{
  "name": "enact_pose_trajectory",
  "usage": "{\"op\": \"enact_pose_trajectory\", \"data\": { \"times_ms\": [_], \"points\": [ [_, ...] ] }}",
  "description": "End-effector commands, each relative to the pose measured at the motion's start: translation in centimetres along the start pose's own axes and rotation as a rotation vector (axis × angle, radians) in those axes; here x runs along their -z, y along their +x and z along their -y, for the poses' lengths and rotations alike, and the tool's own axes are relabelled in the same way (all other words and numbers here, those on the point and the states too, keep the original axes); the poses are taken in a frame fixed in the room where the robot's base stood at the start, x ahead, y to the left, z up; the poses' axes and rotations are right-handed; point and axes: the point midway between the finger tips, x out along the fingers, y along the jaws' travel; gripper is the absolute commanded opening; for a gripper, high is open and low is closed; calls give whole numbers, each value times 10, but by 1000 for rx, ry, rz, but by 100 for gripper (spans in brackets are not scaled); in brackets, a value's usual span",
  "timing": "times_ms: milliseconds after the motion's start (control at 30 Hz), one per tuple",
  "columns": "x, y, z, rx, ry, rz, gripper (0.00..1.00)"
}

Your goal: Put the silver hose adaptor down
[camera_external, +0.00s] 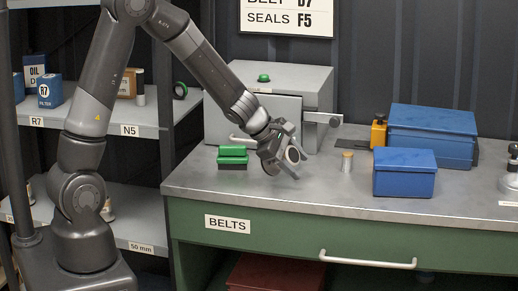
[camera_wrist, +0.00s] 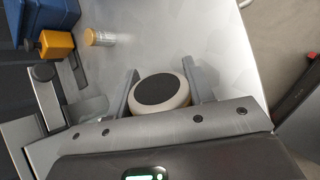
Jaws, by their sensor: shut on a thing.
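The silver hose adaptor (camera_external: 292,154) shows as a short round piece with a pale rim and a dark face. In the wrist view the adaptor (camera_wrist: 160,91) sits between the two fingers. My gripper (camera_external: 283,168) is shut on it, low over the left part of the grey workbench top (camera_external: 300,184). The gripper fingers (camera_wrist: 161,70) flank it on both sides in the wrist view. I cannot tell whether the adaptor touches the bench top.
A green-and-black box (camera_external: 233,158) stands left of my gripper. A grey cabinet (camera_external: 310,85) is behind. The bench's front strip is clear.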

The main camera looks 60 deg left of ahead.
Motion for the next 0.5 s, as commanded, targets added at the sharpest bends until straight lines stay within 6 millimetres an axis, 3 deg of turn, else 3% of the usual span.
{"op": "enact_pose_trajectory", "data": {
  "times_ms": [267,500],
  "points": [
    [-14,-20,-14,-5,-1,17,6],
    [-41,-60,-36,-5,-12,44,6]
  ]
}}
